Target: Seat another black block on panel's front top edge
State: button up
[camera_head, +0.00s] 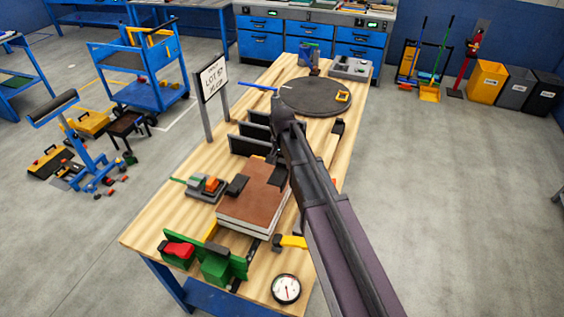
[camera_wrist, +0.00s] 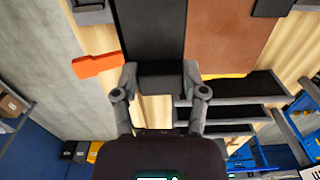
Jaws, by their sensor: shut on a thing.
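The brown-topped panel (camera_head: 255,203) lies flat in the middle of the bench, its light side layers showing. One black block (camera_head: 237,186) sits at its left edge. My gripper (camera_head: 275,157) is at the panel's far right corner, partly hidden by my arm. In the wrist view my gripper (camera_wrist: 160,78) is shut on a black block (camera_wrist: 152,35), one finger on each side. The panel (camera_wrist: 222,40) shows right of the held block, with the seated block (camera_wrist: 272,8) farther right. I cannot tell whether the held block touches the panel.
A dark rack with several upright plates (camera_head: 250,137) stands behind the panel, close to my gripper. A sign (camera_head: 211,80) stands left of it. A green fixture (camera_head: 215,262), a dial gauge (camera_head: 286,289) and a yellow-handled clamp (camera_head: 292,242) are at the near end. A round dark disc (camera_head: 315,95) lies beyond.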

jog(key=shift+f+b, duration=4)
jog(key=shift+f, duration=0.35)
jog(key=o, duration=1.2)
jog(key=shift+o, duration=0.2)
jog(key=shift+r, duration=0.1)
